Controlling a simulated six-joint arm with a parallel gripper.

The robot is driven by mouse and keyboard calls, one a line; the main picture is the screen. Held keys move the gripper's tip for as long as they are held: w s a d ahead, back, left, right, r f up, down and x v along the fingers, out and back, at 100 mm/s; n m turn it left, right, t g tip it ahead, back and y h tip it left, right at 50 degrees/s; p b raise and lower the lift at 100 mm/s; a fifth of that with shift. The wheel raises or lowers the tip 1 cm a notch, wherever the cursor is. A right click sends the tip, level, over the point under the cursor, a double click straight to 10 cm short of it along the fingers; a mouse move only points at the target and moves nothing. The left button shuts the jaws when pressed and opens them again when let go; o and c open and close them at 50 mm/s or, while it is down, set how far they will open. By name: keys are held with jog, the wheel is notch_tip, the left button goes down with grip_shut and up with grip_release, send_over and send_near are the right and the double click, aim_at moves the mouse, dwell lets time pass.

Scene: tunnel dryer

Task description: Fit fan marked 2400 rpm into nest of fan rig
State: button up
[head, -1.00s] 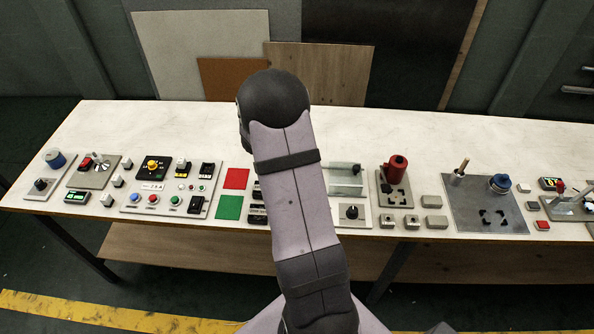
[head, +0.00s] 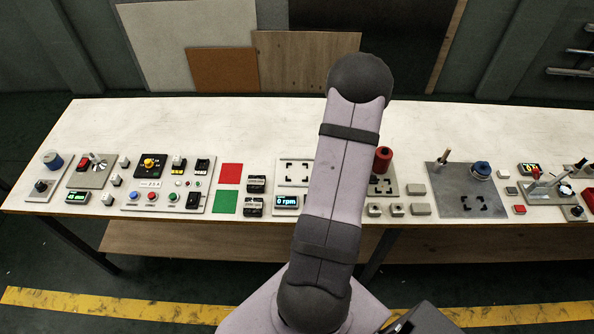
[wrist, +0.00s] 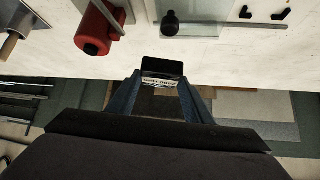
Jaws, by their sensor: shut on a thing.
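My gripper (wrist: 160,92) is shut on a small black block with a white label, which looks like a fan (wrist: 163,68). The label appears upside down and its number is too small to read. The fan is held off the table, near its edge in the wrist view. In the head view my arm hides the gripper and fan. The fan rig (head: 279,183) is a pale plate with black corner marks around an empty nest (head: 297,172). Its display (head: 287,202) reads 0 rpm. In the wrist view, the rig's black knob (wrist: 170,24) is beyond the fan.
Two black labelled blocks (head: 256,184) (head: 253,206) stand left of the rig, beside red (head: 231,173) and green (head: 226,202) squares. A red cylinder (head: 383,160) stands right of my arm; it also shows in the wrist view (wrist: 93,36). The table's back strip is clear.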

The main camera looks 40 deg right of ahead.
jog(key=shift+s+d+r+n+t+y+p, duration=0.2)
jog(key=shift+s+d+n+t+y, duration=0.1)
jog(key=shift+d+n, duration=0.15)
jog(key=shift+s+d+r+n+t+y+p, duration=0.2)
jog(key=shift+s+d+n, duration=0.1)
jog(key=shift+d+n, duration=0.15)
jog(key=shift+w+d+n+t, duration=0.1)
jog(key=shift+d+n+t, duration=0.15)
jog(key=shift+n, duration=0.25)
jog(key=shift+w+a+r+n+t+y+p, duration=0.15)
jog(key=shift+w+n+t+y+p, duration=0.2)
jog(key=shift+n+y, duration=0.35)
jog(key=w+a+n+t+y, duration=0.1)
jog(key=w+a+n+y, duration=0.1)
jog(key=a, duration=0.6)
jog(key=w+a+f+n+y, duration=0.1)
jog(key=w+a+n+y, duration=0.2)
jog(key=w+a+n, duration=0.2)
jog(key=w+a, duration=0.1)
jog(key=a, duration=0.2)
jog(key=shift+f+t, duration=0.3)
jog(key=shift+t, duration=0.1)
jog(key=shift+f+p, duration=0.95)
jog(key=shift+f, duration=4.05)
